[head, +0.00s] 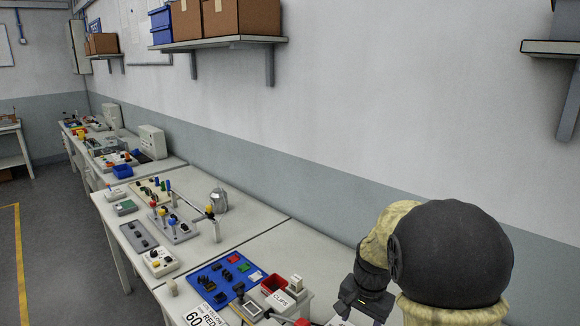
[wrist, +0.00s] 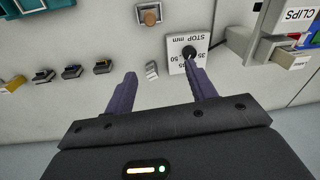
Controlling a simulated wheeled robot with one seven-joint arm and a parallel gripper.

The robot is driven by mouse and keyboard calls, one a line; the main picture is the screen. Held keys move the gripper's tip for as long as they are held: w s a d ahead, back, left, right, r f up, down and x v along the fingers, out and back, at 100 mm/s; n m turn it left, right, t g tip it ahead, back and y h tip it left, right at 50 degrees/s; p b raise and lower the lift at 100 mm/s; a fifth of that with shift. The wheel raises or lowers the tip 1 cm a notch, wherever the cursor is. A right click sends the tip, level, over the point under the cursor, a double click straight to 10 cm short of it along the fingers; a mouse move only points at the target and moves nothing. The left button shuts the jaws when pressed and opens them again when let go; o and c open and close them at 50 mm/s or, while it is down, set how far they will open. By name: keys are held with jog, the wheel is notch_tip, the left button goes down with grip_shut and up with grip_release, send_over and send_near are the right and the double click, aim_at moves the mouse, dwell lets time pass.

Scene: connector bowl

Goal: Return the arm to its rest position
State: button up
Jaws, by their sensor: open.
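My gripper (wrist: 160,85) is open in the wrist view, its two dark fingers apart with nothing between them. A small white block marked "STOP mm" (wrist: 177,64) with a black knob lies on the bench just beyond the right finger; I cannot tell whether they touch. In the head view my arm (head: 455,255) fills the lower right corner, and the gripper end (head: 362,300) is partly cut off at the bottom edge. The bench top (head: 262,243) shows beside it.
A blue mat (head: 228,278) with black connectors and a red bin marked CLIPS (head: 273,284) stand left of my arm. In the wrist view, several small connectors (wrist: 72,72) and a brown knob (wrist: 150,14) lie nearby. A wall shelf (head: 548,47) hangs upper right.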

jog(key=s+a+n+t, duration=0.1)
jog(key=s+n, duration=0.6)
jog(key=s, duration=0.7)
jog(key=shift+s+f+n, duration=0.25)
jog(key=shift+f+n, duration=0.05)
jog(key=shift+f, duration=0.1)
